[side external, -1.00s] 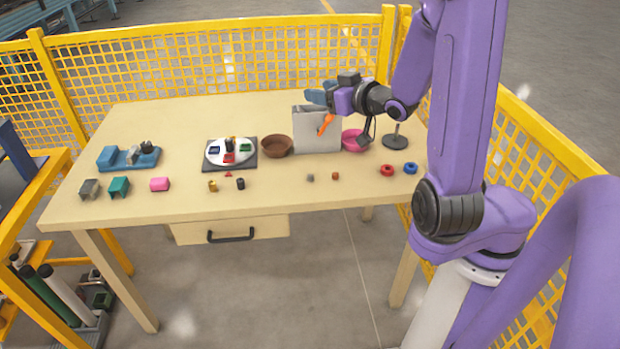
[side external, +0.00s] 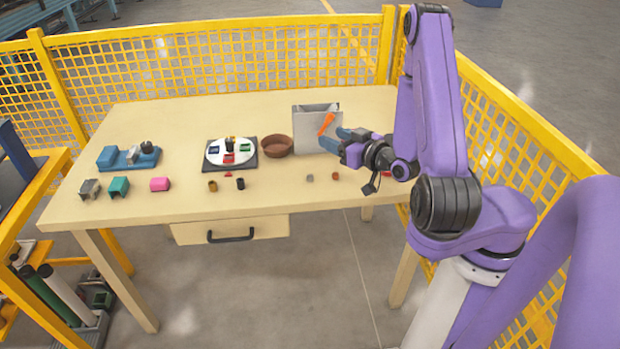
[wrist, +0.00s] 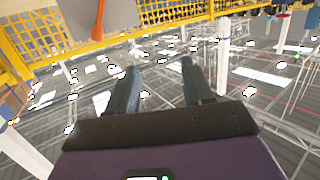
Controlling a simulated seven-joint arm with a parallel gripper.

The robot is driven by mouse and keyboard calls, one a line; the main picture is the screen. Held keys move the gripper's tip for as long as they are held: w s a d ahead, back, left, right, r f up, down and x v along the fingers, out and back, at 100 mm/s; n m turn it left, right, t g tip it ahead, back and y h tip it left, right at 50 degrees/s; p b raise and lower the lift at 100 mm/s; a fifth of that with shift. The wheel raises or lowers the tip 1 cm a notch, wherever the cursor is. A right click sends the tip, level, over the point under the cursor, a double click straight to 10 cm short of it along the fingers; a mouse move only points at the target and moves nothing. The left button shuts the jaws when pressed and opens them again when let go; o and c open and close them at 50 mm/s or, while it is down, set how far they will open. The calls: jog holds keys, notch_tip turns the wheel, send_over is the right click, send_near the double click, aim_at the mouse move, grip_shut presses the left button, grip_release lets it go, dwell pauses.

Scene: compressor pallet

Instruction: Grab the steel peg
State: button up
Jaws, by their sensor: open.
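My gripper (side external: 333,138) is in front of the right part of the grey box, above the table, with its fingers pointing left. In the wrist view my gripper (wrist: 162,85) shows two separated fingers with nothing between them. No steel peg can be picked out with certainty. A small grey piece (side external: 310,178) lies near the table's front edge, below my gripper in the picture. A dark upright cylinder (side external: 240,184) and a brass-coloured one (side external: 212,186) stand farther left. My gripper is apart from all three.
The grey box (side external: 312,145) bears an orange item (side external: 326,124). A brown bowl (side external: 277,146) and a round white dial (side external: 217,158) are left of it. A blue fixture (side external: 115,161) and several blocks stand far left. Yellow mesh fencing (side external: 530,140) borders the right side.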

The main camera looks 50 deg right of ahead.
send_near(311, 177)
jog(key=shift+w+d+f, duration=0.1)
jog(key=shift+w+d, duration=0.05)
jog(key=shift+w, duration=0.25)
jog(key=shift+x, duration=3.7)
grip_shut()
